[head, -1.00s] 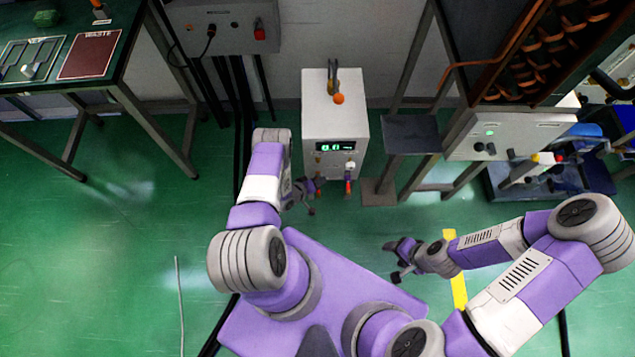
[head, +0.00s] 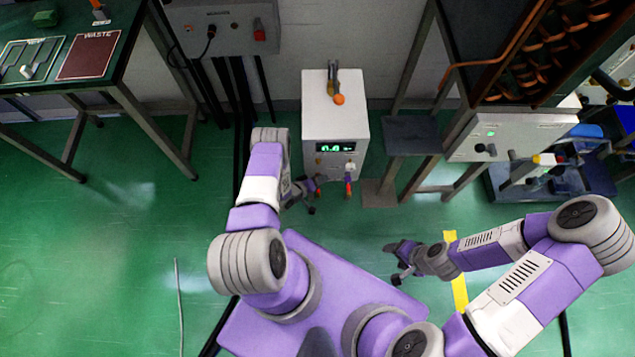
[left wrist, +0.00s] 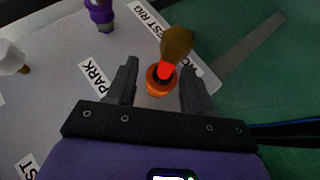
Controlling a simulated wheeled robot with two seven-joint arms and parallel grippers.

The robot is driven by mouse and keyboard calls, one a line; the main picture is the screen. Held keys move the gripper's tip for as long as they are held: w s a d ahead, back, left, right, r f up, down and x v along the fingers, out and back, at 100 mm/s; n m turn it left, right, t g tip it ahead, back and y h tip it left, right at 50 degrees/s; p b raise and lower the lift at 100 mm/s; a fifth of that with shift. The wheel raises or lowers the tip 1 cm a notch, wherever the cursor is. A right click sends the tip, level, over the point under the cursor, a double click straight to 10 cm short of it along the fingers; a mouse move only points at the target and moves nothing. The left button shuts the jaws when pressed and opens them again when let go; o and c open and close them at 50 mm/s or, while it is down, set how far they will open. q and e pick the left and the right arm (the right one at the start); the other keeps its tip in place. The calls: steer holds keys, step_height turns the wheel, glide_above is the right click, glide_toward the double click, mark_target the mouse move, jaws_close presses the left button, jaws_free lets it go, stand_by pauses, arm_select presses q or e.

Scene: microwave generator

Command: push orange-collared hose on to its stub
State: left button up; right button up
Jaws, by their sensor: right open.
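The white cabinet (head: 335,115) with a lit green display stands ahead, with fittings low on its front. My left gripper (head: 314,190) is close to that front, at its left fitting; the fingers are small and partly hidden in the head view. In the left wrist view an orange collar (left wrist: 160,82) with a bright red piece lies between the fingers of my left gripper (left wrist: 158,75), with visible gaps at the sides. A brownish rounded piece (left wrist: 177,42) sits just beyond the red piece; I cannot tell whether they join. My right gripper (head: 392,262) is open and empty over the floor.
The left wrist view shows a PARK label (left wrist: 96,77) and a purple-collared fitting (left wrist: 101,15) on the pale panel. A dark bench (head: 75,65) stands at left, and a rack (head: 540,50) at right. The green floor between is mostly clear.

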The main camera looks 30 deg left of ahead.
arm_select(q)
steer(key=shift+o, duration=0.3)
steer(key=shift+s, duration=0.15)
steer(key=p+v, duration=0.3)
steer(key=v, duration=0.4)
steer(key=shift+r, duration=0.2)
steer(key=shift+s, duration=0.1)
